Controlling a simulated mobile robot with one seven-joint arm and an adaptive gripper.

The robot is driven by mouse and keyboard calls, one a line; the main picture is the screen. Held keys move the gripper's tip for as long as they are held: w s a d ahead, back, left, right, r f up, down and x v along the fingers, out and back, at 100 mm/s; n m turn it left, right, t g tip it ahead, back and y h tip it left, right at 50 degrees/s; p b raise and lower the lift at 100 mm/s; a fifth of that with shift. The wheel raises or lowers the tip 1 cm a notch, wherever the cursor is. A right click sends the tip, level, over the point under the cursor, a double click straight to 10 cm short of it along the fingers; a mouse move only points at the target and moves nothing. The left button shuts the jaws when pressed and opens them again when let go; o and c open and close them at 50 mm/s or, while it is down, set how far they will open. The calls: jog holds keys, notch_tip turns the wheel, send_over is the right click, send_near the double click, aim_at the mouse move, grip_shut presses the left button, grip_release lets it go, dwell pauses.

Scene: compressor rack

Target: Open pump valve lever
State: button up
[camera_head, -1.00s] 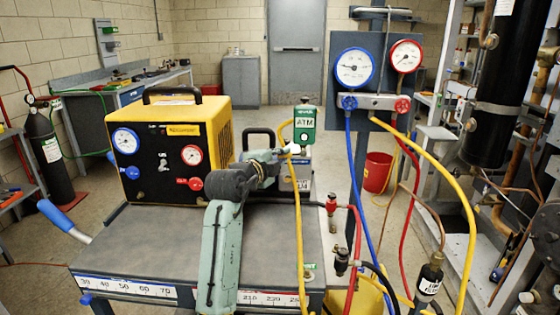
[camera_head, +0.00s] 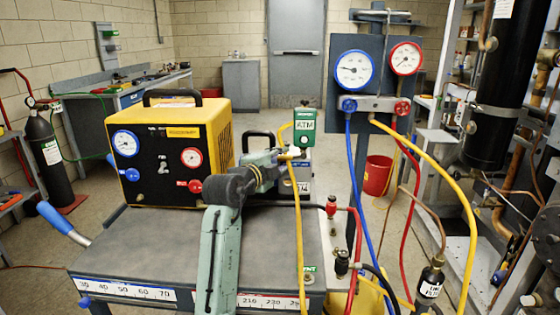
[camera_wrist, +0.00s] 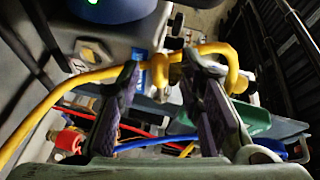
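The pump (camera_head: 299,180) stands at the back right of the cart, mostly hidden by my arm. A green ATM tag (camera_head: 303,127) stands above it. My gripper (camera_head: 284,158) is at the pump's top fitting, just below the tag. In the wrist view, my gripper (camera_wrist: 163,76) has its two dark fingers apart, on either side of a brass fitting (camera_wrist: 174,73) with the yellow hose (camera_wrist: 92,77) running by it. I cannot tell whether the fingers touch it. I cannot make out the pump valve lever for certain.
A yellow machine (camera_head: 177,130) with two gauges stands on the cart (camera_head: 150,240) to the left. The cart top's left front is clear.

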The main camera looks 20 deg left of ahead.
jog(key=s+a+r, duration=0.1)
jog(key=s, duration=1)
jog(key=shift+s+a+r, duration=0.15)
jog(key=shift+a+r, duration=0.05)
jog(key=shift+a, duration=0.1)
jog(key=shift+c, duration=0.3)
jog(key=shift+w+d+n, duration=0.15)
jog(key=shift+w+n, duration=0.15)
jog(key=shift+n, duration=0.2)
jog(key=shift+c, duration=1.3)
jog(key=w+d+n+y, duration=0.1)
jog(key=n, duration=0.3)
jog(key=w+d+r+n+t+y, duration=0.1)
jog(key=n+y, duration=0.1)
jog(key=n, duration=0.3)
jog(key=d+r+n+y+b, duration=0.1)
jog(key=n+y, duration=0.1)
jog(key=n, duration=0.2)
jog(key=shift+w+n+t, duration=0.3)
jog(key=shift+w+t, duration=0.1)
grip_shut()
jog(key=w+a+r+n+y+p, duration=0.1)
jog(key=w+r+n+y+p, duration=0.25)
jog(key=w+n, duration=0.45)
jog(key=shift+t, duration=0.3)
jog(key=shift+w+d+f, duration=0.1)
jog(key=shift+w+f, duration=0.1)
jog(key=shift+f, duration=1.8)
